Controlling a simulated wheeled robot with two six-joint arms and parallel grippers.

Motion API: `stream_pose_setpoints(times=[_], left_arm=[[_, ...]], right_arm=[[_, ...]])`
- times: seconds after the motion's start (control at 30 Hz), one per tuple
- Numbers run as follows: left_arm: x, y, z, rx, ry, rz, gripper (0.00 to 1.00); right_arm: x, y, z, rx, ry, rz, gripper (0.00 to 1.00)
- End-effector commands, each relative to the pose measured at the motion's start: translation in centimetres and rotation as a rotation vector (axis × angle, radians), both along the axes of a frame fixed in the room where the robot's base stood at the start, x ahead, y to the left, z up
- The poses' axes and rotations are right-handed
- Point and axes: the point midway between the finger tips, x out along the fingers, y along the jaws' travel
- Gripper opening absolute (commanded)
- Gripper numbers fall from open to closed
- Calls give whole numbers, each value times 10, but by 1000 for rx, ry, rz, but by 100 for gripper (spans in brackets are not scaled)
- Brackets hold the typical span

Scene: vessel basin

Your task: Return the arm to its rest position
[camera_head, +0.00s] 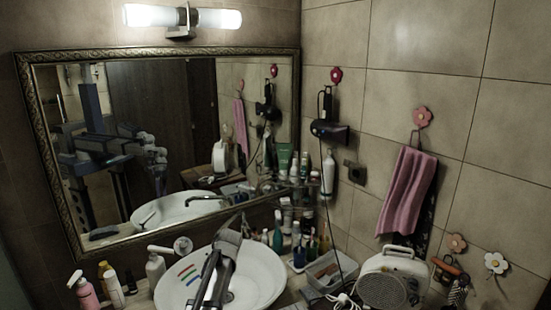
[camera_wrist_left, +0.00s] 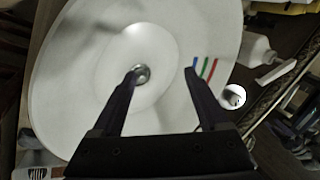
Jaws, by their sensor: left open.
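In the wrist view, my left gripper (camera_wrist_left: 160,72) is open. Its two dark fingers stand apart over the white basin (camera_wrist_left: 75,90), with nothing between them. The round metal drain (camera_wrist_left: 141,73) shows near the tip of the left-hand finger. In the head view, the basin (camera_head: 262,275) is at the bottom middle. A long dark grey shape (camera_head: 222,270) crosses it; I cannot tell whether it is the faucet or part of my gripper. The mirror (camera_head: 165,95) reflects my arms, too dim to show jaw state. My right gripper is not directly visible.
Red, green and blue stripes (camera_head: 188,273) show on the basin's left side. Bottles (camera_head: 84,290) stand left of it. More bottles (camera_head: 296,238), a tray (camera_head: 330,270) and a white heater (camera_head: 392,278) crowd the right. A pink towel (camera_head: 408,193) hangs on the wall.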

Motion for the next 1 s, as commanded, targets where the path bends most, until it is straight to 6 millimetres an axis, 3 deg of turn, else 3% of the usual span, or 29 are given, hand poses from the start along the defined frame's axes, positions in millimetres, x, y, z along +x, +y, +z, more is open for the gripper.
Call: stream_pose_setpoints(times=[0.03, 0.3, 0.6, 0.63, 0.73, 1.0], left_arm=[[-31, 0, -3, -32, 4, 24, 78], [-162, -19, -15, -238, 41, 172, 78], [-264, -41, -19, -405, 84, 293, 78], [-273, -43, -19, -419, 88, 303, 78], [-269, -67, -37, -390, 118, 242, 78], [-295, -120, -67, -317, 193, 100, 78]], right_arm=[[0, 0, 0, 0, 0, 0, 50], [0, 0, 0, 0, 0, 0, 50], [0, 0, 0, 0, 0, 0, 50], [0, 0, 0, 0, 0, 0, 50], [0, 0, -18, 0, 0, 1, 50], [0, 0, -48, -1, 0, 3, 50]])
